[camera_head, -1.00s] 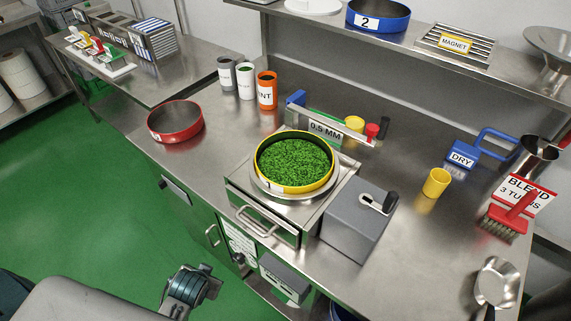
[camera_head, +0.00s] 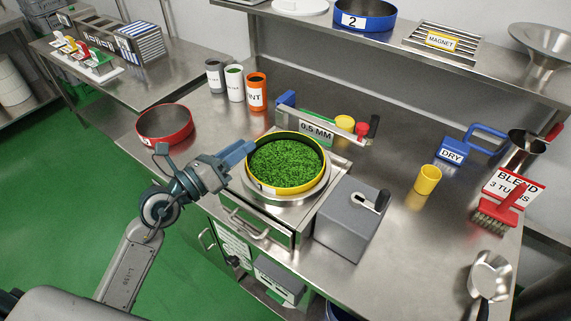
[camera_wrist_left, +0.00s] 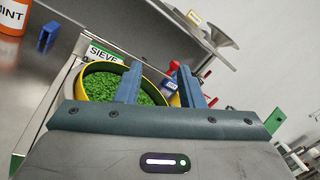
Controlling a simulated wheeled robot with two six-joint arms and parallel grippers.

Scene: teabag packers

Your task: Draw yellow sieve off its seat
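The yellow sieve (camera_head: 284,191) sits level on its round metal seat (camera_head: 292,200), on top of a steel box unit. It is filled with green leaf. My left gripper (camera_head: 243,153) is at the sieve's left side, with its blue fingers close to the rim. In the left wrist view, the fingers (camera_wrist_left: 159,70) are spread apart and hold nothing. The sieve's yellow rim (camera_wrist_left: 85,88) shows beyond and between them. I cannot tell whether a finger touches the rim. My right gripper is not in view.
A red sieve (camera_head: 166,124) stands to the left on the bench. A grey box with a crank (camera_head: 352,222) is close at the right. A 0.5 MM sign (camera_head: 316,133) stands behind. A yellow cup (camera_head: 427,180) and a red brush (camera_head: 497,213) are farther right.

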